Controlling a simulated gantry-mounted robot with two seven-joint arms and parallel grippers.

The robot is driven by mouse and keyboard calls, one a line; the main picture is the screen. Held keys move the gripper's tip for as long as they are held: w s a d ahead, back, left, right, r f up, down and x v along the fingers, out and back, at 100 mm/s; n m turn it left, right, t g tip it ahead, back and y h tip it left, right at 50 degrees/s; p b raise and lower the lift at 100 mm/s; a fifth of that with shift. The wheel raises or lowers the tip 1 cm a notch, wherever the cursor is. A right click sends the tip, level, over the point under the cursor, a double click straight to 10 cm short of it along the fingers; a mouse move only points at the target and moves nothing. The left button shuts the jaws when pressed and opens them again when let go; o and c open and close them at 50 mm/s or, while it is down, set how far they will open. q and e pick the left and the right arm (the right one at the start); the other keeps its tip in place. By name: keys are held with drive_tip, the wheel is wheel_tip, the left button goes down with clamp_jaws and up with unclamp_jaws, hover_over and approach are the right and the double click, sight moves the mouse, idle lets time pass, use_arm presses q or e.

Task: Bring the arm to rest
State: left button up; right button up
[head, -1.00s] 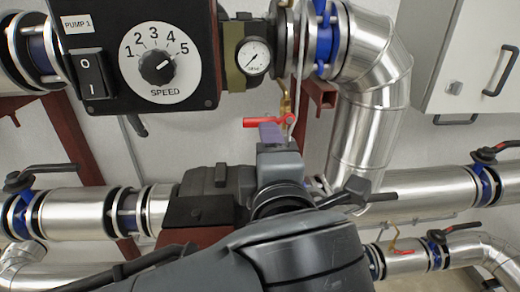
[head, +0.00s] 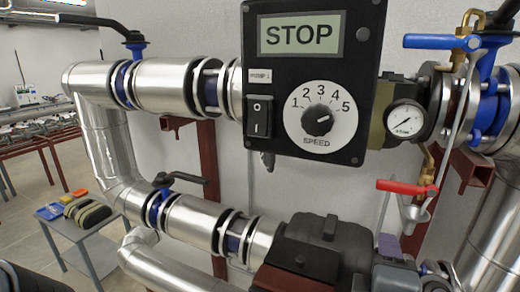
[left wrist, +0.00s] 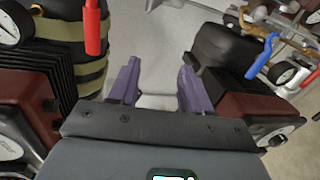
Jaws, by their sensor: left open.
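My left gripper (head: 388,246) shows at the bottom right of the head view, with a purple finger raised above its grey body. In the left wrist view its two purple fingers (left wrist: 156,84) stand apart with nothing between them, so it is open and empty. In the head view it is below the red lever (head: 406,187) and beside the black pump housing (head: 325,240). I cannot tell how close it is to the housing. Most of the left arm is outside the head view. My right gripper is not in view.
The control box (head: 310,80) reads STOP, with a speed knob (head: 317,119) and rocker switch (head: 259,116). A gauge (head: 405,119) and blue-handled valve (head: 443,42) are at right. Silver pipes (head: 178,85) run left. A side table (head: 90,247) stands lower left, near open floor.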

use_arm(q)
drive_tip(key=s+f+n+g+h, duration=0.1)
drive_tip(key=s+f+n+g, duration=0.25)
drive_tip(key=f, duration=0.55)
drive_tip(key=s+d+f+n+g+h, duration=0.1)
drive_tip(key=s+f+n+g, duration=0.3)
drive_tip(key=f, duration=0.5)
drive_tip(key=s+f+n+g, duration=0.25)
drive_tip(key=s+f, duration=0.25)
drive_tip(key=f, duration=0.4)
drive_tip(key=s+a+f+n+y, duration=0.3)
drive_tip(key=a+f+n, duration=0.7)
drive_tip(key=a+n, duration=0.4)
drive_tip(key=s+a+f+n+y, duration=0.2)
drive_tip(key=a+f+n, duration=0.7)
drive_tip(key=a+n, duration=0.45)
drive_tip(key=s+a+r+n+y, duration=0.1)
drive_tip(key=a+n+y, duration=0.1)
drive_tip(key=a+n, duration=0.7)
drive_tip(key=s+a+r+n+y, duration=0.1)
drive_tip(key=s+a+n+y, duration=0.1)
drive_tip(key=a+n, duration=0.7)
wheel_tip(320, 180, up, 36)
drive_tip(key=d+n+p, duration=0.1)
drive_tip(key=p, duration=3.5)
drive_tip(key=shift+w+d+g, duration=0.15)
drive_tip(key=shift+d+g, duration=0.15)
drive_tip(key=shift+d, duration=0.1)
